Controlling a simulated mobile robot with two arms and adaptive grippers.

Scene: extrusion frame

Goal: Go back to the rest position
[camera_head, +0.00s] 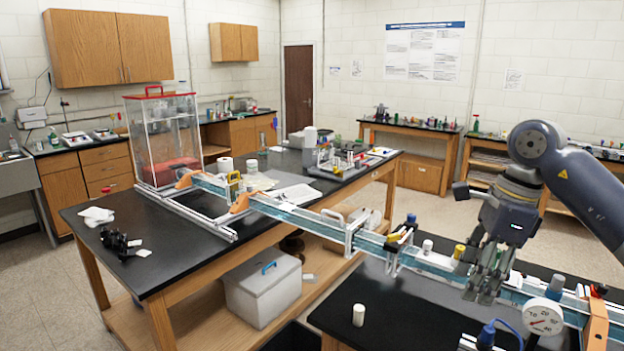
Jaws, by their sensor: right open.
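My right gripper (484,284) is open, with its fingers pointing down over the right part of the long blue and silver rail frame (328,222). It hides a stretch of that frame. I cannot tell whether its fingertips touch anything, and I see nothing held. A yellow-topped piece (459,251) and a white cylinder (427,247) stand on the rail just left of the gripper. A round dial gauge (543,317) is to its right. My left gripper is not in view.
The frame spans two black-topped tables, with a gap between them. A lone white cylinder (358,315) stands on the near right table (400,306). A clear red-lidded tank (163,135) stands on the left table. A grey-blue cylinder (556,284) is near the gauge.

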